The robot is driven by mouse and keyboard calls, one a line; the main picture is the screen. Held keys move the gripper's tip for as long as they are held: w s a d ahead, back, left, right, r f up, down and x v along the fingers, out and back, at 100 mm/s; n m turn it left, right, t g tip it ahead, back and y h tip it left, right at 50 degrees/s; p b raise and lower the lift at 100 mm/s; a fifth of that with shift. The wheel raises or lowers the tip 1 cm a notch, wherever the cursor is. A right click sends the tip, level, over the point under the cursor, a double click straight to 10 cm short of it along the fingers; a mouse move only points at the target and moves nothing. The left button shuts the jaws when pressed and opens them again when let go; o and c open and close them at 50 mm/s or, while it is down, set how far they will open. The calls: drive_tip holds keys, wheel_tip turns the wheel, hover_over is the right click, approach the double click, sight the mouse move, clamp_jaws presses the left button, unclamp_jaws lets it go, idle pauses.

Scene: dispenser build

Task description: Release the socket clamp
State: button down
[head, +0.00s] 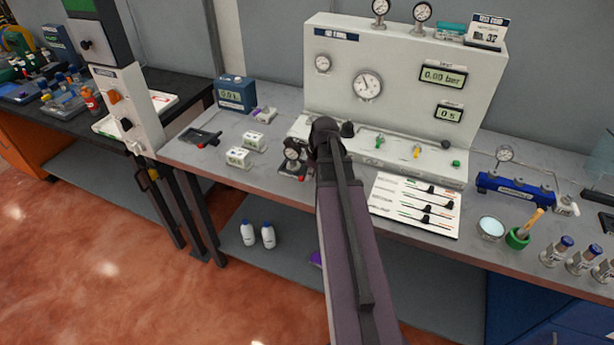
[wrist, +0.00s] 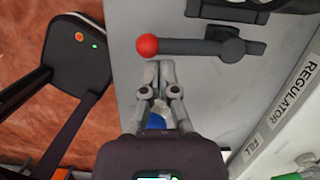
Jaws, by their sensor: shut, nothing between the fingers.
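In the wrist view the clamp lever (wrist: 190,47) is a dark grey bar with a red ball (wrist: 147,45) at its left end and a round pivot (wrist: 232,50) at its right. It lies across the grey bench top, pointing toward the front edge. My gripper (wrist: 158,66) is shut and empty, its fingertips just below the red ball in the picture; I cannot tell whether they touch. In the head view a small dark fixture with a gauge (head: 292,155) and a red knob (head: 300,179) sits at the bench's front edge. My arm hides the gripper there.
The white pressure panel (head: 405,70) stands behind. A white slider board (head: 415,205) is right of my arm. White labels (wrist: 295,95) edge the panel base in the wrist view.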

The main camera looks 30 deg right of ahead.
drive_tip(key=shift+s+d+r, duration=0.2)
drive_tip(key=shift+s+d, duration=0.25)
drive_tip(key=shift+s, duration=0.2)
drive_tip(key=shift+s+d+r+p, duration=0.4)
drive_tip(key=shift+s+p, duration=0.05)
drive_tip(key=shift+s, duration=0.15)
drive_tip(key=shift+s+d+r+p, duration=0.35)
drive_tip(key=shift+s+r+p, duration=0.1)
drive_tip(key=shift+s, duration=0.1)
drive_tip(key=p+v, duration=0.8)
drive_tip(key=shift+r+p, duration=0.3)
drive_tip(key=shift+p, duration=0.05)
drive_tip(key=shift+a, duration=0.1)
drive_tip(key=a+f+n+g+b, duration=0.1)
drive_tip(key=a+n, duration=1.3)
drive_tip(key=a+f+n+g+h+b, duration=0.1)
drive_tip(key=a+f+n+b, duration=0.1)
drive_tip(key=a+n, duration=1.2)
drive_tip(key=shift+s+a+f+h, duration=0.3)
drive_tip(key=shift+s+a, duration=0.05)
drive_tip(key=shift+a, duration=0.1)
